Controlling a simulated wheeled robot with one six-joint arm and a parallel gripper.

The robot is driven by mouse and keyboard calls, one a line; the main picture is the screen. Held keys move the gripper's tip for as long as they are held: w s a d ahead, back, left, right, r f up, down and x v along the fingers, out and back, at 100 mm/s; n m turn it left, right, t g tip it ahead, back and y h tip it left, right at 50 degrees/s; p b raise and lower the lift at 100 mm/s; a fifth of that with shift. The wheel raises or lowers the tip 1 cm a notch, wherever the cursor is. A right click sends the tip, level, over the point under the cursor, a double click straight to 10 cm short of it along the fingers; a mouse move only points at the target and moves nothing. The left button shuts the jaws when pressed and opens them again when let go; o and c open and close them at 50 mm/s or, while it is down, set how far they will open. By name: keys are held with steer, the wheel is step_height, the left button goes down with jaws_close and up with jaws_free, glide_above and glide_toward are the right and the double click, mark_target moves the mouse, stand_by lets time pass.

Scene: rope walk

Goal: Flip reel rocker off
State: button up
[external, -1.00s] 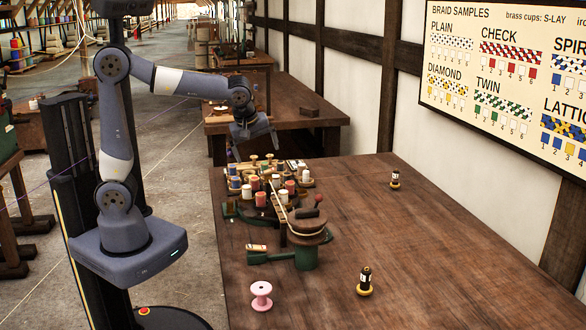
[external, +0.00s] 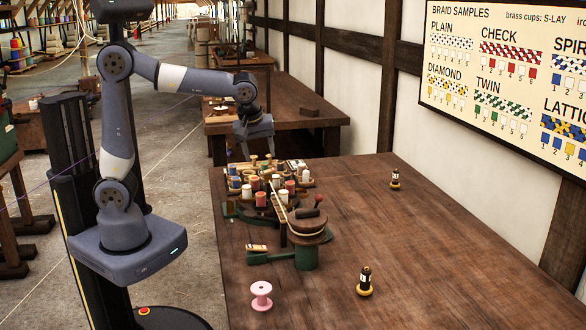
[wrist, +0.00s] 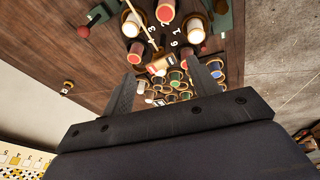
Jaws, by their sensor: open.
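My gripper (external: 259,153) is open and empty, pointing down above the far end of the bobbin-filled braiding bench set. In the wrist view its two fingers (wrist: 165,72) stand either side of a small white-and-orange block (wrist: 157,67) among the bobbins, apart from it. The reel (external: 307,226) is a dark round drum on a green stand, with a red-knobbed lever (external: 318,199).
Several coloured bobbins (external: 261,199) crowd the table's left side, under and before my gripper. A pink spool (external: 261,295) and a dark bottle-like bobbin (external: 365,281) stand near the front. Another small one (external: 395,179) stands at the back right. The table's right half is mostly clear.

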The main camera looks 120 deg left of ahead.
steer(key=w+d+m+h, duration=0.1)
steer(key=w+d+m, duration=0.1)
steer(key=w+d+m+h+p, duration=0.1)
steer(key=w+d+m, duration=0.2)
steer(key=w+d+m+p, duration=0.1)
steer(key=w+d+m, duration=0.1)
steer(key=w, duration=0.1)
steer(key=shift+w+d+f+m+h, duration=0.2)
steer(key=shift+d+f+m+h, duration=0.05)
steer(key=shift+d+m+h, duration=0.15)
steer(key=c, duration=0.6)
steer(key=w+d+m, duration=0.2)
steer(key=d, duration=0.1)
steer(key=w+d+m+g+h+p, duration=0.1)
steer(key=w+d+m, duration=0.1)
steer(key=d+m, duration=0.1)
steer(key=w+d+m+h+p, duration=0.1)
steer(key=d+m, duration=0.1)
steer(key=shift+w+d+f+m+g, duration=0.25)
steer(key=shift+w+d+m+g, duration=0.05)
steer(key=shift+w+d, duration=0.1)
jaws_close()
steer(key=shift+w+d+m+h, duration=0.2)
steer(key=shift+d+m+h, duration=0.1)
steer(key=shift+d+m, duration=0.15)
steer(key=shift+f, duration=0.1)
